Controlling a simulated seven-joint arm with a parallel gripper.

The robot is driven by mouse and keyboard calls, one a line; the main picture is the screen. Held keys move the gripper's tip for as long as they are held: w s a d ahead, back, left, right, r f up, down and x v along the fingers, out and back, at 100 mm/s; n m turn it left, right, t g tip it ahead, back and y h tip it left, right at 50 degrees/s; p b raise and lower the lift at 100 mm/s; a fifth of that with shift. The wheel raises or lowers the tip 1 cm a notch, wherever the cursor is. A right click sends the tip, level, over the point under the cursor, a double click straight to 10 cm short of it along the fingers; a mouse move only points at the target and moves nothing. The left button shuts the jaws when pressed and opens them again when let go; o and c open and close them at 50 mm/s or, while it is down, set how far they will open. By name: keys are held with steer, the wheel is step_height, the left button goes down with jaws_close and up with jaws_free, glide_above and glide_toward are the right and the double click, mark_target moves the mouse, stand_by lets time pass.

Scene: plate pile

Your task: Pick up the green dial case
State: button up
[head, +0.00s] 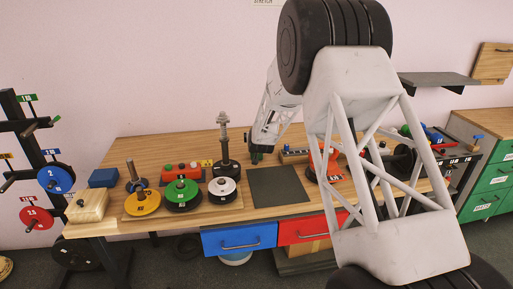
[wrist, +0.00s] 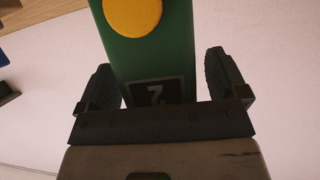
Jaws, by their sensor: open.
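My gripper (wrist: 162,72) is open, with one dark finger on each side of the case. A gap shows between each finger and the case's sides. In the head view my gripper (head: 256,153) is low over the back of the table, behind the dark mat. A dark green patch shows at its tip there, but most of the case is hidden.
A post on a black weight base (head: 227,168) stands just left of my gripper. Yellow, green and white plates (head: 142,204) sit on a board at the front left. The dark mat (head: 279,187) is bare. My arm hides part of the table's right side.

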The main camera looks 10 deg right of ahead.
steer(key=shift+c, duration=0.4)
steer(key=c, duration=1.6)
steer(key=shift+o, duration=0.2)
steer(key=shift+r, duration=0.15)
steer(key=shift+r, duration=1.5)
steer(key=shift+s+r, duration=0.15)
steer(key=shift+s, duration=0.15)
steer(key=s+r, duration=0.1)
steer(key=s, duration=1.4)
steer(key=shift+s+r, duration=0.2)
